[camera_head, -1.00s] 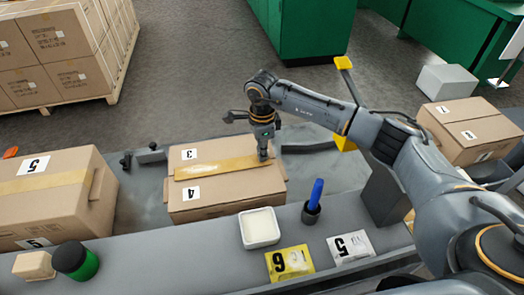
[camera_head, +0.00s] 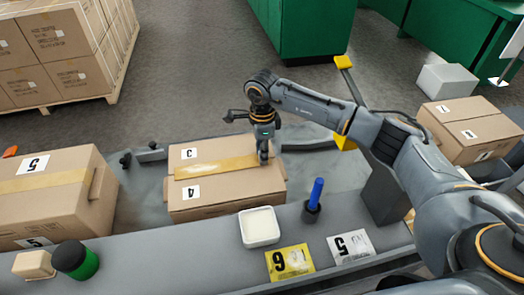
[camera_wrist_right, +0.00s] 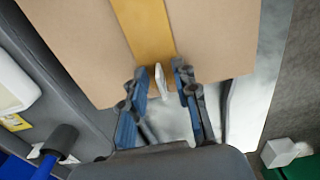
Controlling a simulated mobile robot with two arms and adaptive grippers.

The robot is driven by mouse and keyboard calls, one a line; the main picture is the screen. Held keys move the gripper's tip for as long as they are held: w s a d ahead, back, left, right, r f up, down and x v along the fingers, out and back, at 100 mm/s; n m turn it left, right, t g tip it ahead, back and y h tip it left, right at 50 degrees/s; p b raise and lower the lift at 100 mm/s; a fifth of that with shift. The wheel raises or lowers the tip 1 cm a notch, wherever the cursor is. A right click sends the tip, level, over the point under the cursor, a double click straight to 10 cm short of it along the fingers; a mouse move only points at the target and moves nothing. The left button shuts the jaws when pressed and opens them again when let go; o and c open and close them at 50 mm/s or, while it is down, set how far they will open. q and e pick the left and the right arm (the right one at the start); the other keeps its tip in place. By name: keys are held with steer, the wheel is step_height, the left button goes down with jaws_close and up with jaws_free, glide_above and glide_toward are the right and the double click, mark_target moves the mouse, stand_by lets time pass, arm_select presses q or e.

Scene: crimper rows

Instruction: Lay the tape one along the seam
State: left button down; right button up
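The tape (camera_head: 225,167) is a yellow-brown strip lying along the middle of the top of the closed cardboard box (camera_head: 235,190), between labels 3 and 4. It also shows in the right wrist view (camera_wrist_right: 148,28), running to the box edge. My right gripper (camera_head: 263,158) points down at the tape's right end, by the box's right edge. In the right wrist view its two blue-grey fingers (camera_wrist_right: 160,76) are apart, with a thin white piece (camera_wrist_right: 160,88) between them. I see a gap on each side of this piece. My left gripper is out of view.
Another taped box (camera_head: 45,205) stands at left. More boxes (camera_head: 468,125) stand at right.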

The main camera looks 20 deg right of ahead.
step_height(320, 180, up, 12)
stand_by(0.7)
steer(key=shift+r, duration=0.1)
